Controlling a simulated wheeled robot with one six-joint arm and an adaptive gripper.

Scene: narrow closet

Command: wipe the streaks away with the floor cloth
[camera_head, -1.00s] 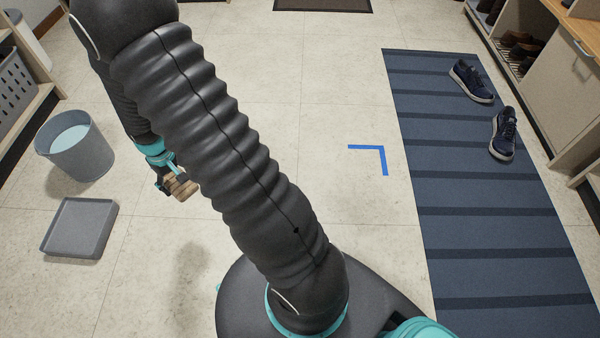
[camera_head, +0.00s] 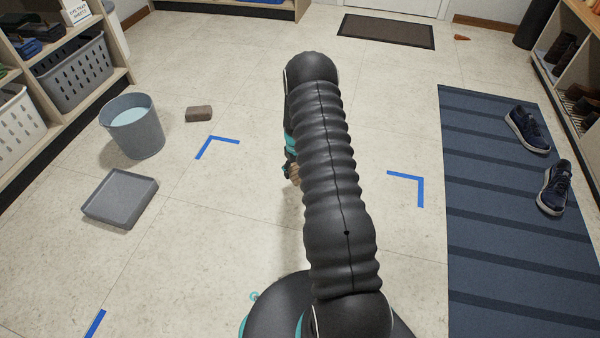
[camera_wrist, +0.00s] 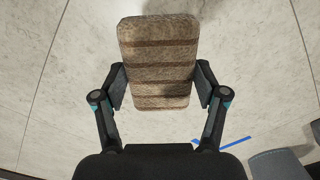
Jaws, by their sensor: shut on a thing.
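The floor cloth (camera_wrist: 158,62) is a tan-brown pad with darker brown bands. My gripper (camera_wrist: 160,84) is shut on it, with one finger at each side, and the cloth extends forward of the fingers. In the head view my gripper (camera_head: 289,171) is mostly hidden behind my arm, and a bit of the tan cloth (camera_head: 295,174) shows beside it, low over the floor. Blue corner marks lie on the floor left of my arm (camera_head: 217,142), right of it (camera_head: 413,184) and at the lower left (camera_head: 95,324). I cannot make out any clear streaks; my arm hides part of the marked floor.
A grey bucket of water (camera_head: 136,139), a shallow grey tray (camera_head: 119,201) and a brown block (camera_head: 199,114) are on the left floor. A dark blue striped mat (camera_head: 480,250) with two shoes (camera_head: 527,129) lies at the right. Shelves line both sides. A doormat (camera_head: 388,31) lies at the back.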

